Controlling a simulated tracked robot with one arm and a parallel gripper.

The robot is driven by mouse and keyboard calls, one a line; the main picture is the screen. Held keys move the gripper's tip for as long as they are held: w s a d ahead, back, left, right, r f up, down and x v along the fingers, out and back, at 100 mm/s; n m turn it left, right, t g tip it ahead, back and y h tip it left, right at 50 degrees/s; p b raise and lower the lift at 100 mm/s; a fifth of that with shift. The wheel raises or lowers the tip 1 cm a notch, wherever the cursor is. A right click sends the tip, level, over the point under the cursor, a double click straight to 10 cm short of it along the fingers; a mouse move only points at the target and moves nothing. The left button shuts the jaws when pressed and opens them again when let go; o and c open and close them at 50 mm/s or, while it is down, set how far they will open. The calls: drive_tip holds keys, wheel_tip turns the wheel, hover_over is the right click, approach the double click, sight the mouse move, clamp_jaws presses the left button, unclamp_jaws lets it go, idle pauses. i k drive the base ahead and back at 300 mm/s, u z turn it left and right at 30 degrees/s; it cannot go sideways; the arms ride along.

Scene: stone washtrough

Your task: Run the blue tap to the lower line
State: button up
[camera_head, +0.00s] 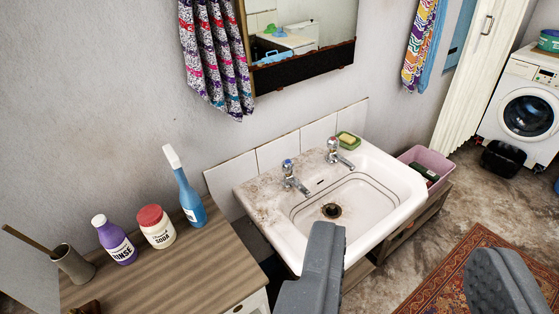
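The blue tap (291,176) is a chrome tap with a blue-marked top on the back left of the white basin (400,196). A second chrome tap (337,153) stands to its right; its top marking is hard to make out. Dark lines run around the inside of the bowl. The drain hole (331,211) is dark and uncovered, and I see no water in the bowl or falling from the spouts. My gripper (412,270) is open and empty, its two grey fingers wide apart at the bottom, in front of the basin and clear of both taps.
A wooden cabinet (185,268) at left holds a purple bottle (115,243), a red-lidded tub (156,228) and a blue bottle (189,200). Soap sits in a green dish (348,141). A pink bin (430,160) stands right of the basin. A rug (470,265) lies on the floor.

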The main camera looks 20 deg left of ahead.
sight(288, 166)
drive_tip(key=i, duration=0.9)
drive_tip(key=z, duration=0.05)
